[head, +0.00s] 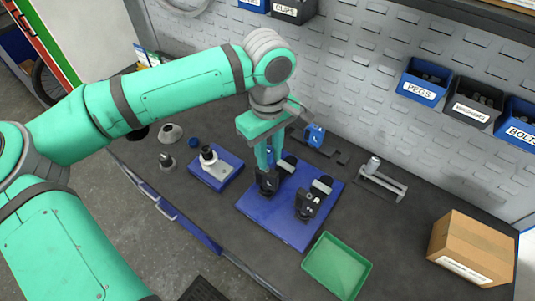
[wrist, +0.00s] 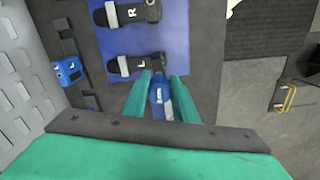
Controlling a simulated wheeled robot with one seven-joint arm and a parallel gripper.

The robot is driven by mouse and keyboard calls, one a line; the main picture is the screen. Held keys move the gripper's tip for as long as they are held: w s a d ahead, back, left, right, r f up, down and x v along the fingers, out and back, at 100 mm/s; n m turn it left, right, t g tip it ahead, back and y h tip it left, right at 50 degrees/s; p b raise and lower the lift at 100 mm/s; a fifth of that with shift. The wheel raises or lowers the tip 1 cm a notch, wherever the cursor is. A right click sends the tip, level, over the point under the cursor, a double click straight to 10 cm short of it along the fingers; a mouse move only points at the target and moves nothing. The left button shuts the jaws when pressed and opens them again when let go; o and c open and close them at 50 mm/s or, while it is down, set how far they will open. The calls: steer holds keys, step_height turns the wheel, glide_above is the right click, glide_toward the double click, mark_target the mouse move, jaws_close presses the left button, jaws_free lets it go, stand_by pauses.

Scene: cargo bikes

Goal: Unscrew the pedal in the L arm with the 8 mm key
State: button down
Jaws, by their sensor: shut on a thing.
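My gripper (head: 268,160) points down over the blue mat, shut on a blue key (wrist: 158,95) whose handle shows between the fingers in the wrist view. Its label is too small to read. The black L arm (head: 267,184) stands on the mat just below the fingers; its letter L shows in the wrist view (wrist: 143,63). The black pedal with a light grey band (wrist: 122,66) lies at the L arm. The key's tip is hidden, so I cannot tell whether it sits in the pedal. The R arm (head: 305,206) with its own pedal (head: 322,185) stands beside it.
The blue mat (head: 275,230) lies on the dark bench. A green tray (head: 337,266) is in front, a cardboard box (head: 472,247) at right. A blue item (head: 315,135) in a dark rack stands behind; a grey stand (head: 382,181) is to the right, a blue base (head: 216,170) left.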

steer(key=shift+s+f+m, duration=0.1)
steer(key=shift+f+m, duration=0.05)
steer(key=shift+m, duration=0.35)
steer(key=shift+a, duration=0.1)
steer(key=shift+r, duration=0.7)
steer(key=shift+r, duration=2.5)
